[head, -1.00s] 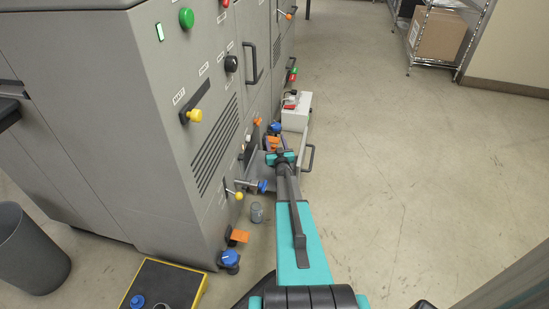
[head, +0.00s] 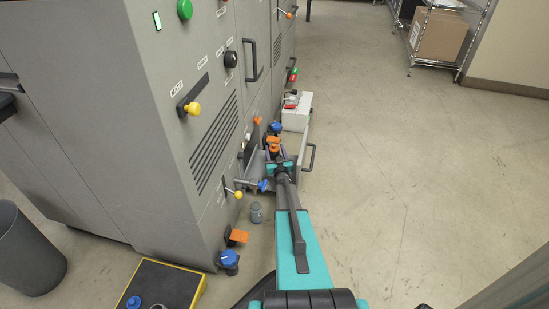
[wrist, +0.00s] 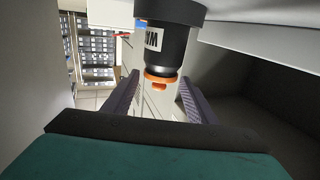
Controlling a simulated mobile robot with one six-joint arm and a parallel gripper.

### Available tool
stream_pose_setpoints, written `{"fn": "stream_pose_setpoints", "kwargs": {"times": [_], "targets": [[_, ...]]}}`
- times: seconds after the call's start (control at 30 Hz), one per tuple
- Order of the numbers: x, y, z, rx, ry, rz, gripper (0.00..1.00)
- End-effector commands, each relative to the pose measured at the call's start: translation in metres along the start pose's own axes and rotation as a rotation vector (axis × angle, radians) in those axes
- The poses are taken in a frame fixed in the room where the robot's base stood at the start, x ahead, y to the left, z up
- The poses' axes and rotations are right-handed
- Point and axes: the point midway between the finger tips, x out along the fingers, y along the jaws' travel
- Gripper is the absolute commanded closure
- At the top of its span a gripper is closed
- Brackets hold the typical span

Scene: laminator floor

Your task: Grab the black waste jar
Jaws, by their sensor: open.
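In the wrist view a black jar (wrist: 160,52) with part of a white label hangs under a wide dark rim, with an orange piece (wrist: 158,79) at its lower end. Only part of the lettering shows, so I cannot read the full label. My gripper (wrist: 158,95) is open, its two fingers at the left and right of the jar's lower end. I cannot tell whether they touch it. In the head view my gripper (head: 274,155) is low beside the machine, near an orange part (head: 273,143). The black jar cannot be made out clearly there.
The grey machine (head: 90,120) stands close on the left, with knobs and handles projecting. A small grey jar (head: 256,212) and a blue-topped knob (head: 229,258) are low near it. A white box (head: 297,117) is just beyond my gripper. The floor (head: 420,170) to the right is clear.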

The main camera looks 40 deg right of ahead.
Motion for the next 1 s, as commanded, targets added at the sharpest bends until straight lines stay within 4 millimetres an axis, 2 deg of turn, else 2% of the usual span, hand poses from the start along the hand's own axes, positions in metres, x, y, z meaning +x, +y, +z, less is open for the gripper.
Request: {"fn": "stream_pose_setpoints", "kwargs": {"times": [0.33,0.73,1.0], "targets": [[0.006,0.001,0.001,0.000,0.001,0.001,0.48],[0.051,0.002,0.002,0.000,0.002,0.002,0.48],[0.062,0.002,0.000,0.000,0.000,0.002,0.48]]}}
